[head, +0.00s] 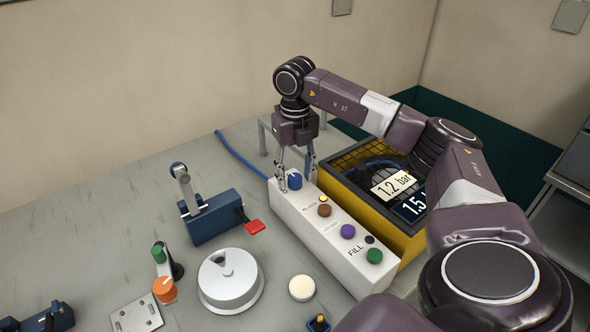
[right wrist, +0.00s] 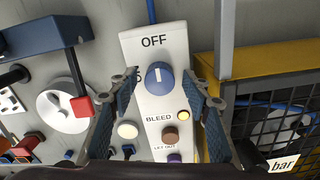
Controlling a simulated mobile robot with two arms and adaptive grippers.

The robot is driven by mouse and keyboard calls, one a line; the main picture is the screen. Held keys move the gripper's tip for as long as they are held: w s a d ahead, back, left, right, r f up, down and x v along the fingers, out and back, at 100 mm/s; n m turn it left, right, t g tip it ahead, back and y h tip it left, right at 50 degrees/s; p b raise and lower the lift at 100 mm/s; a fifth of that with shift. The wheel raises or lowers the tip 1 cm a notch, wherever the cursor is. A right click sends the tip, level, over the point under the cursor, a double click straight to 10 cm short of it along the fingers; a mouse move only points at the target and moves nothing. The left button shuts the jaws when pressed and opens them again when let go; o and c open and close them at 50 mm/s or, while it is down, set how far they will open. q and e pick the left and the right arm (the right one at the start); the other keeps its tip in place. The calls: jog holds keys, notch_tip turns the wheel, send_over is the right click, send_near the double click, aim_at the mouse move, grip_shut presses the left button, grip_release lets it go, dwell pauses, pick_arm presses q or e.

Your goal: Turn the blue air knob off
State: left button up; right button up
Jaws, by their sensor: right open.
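The blue air knob (head: 295,181) sits at the far end of the white control box (head: 335,240). In the right wrist view the knob (right wrist: 160,79) is round with a short white mark, which points up toward the printed word OFF. Another label left of the knob is partly hidden by a finger. My right gripper (head: 298,176) points down over the knob. Its fingers are open, one on each side of the knob, with gaps showing in the right wrist view (right wrist: 161,82). My left gripper is not in view.
Along the box are brown (head: 324,210), purple (head: 348,231) and green (head: 375,256) buttons. A yellow mesh cage (head: 390,236) stands close on the right.

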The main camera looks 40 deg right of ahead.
aim_at(295, 177)
notch_tip(295, 177, up, 12)
dwell(0.6)
dwell(0.5)
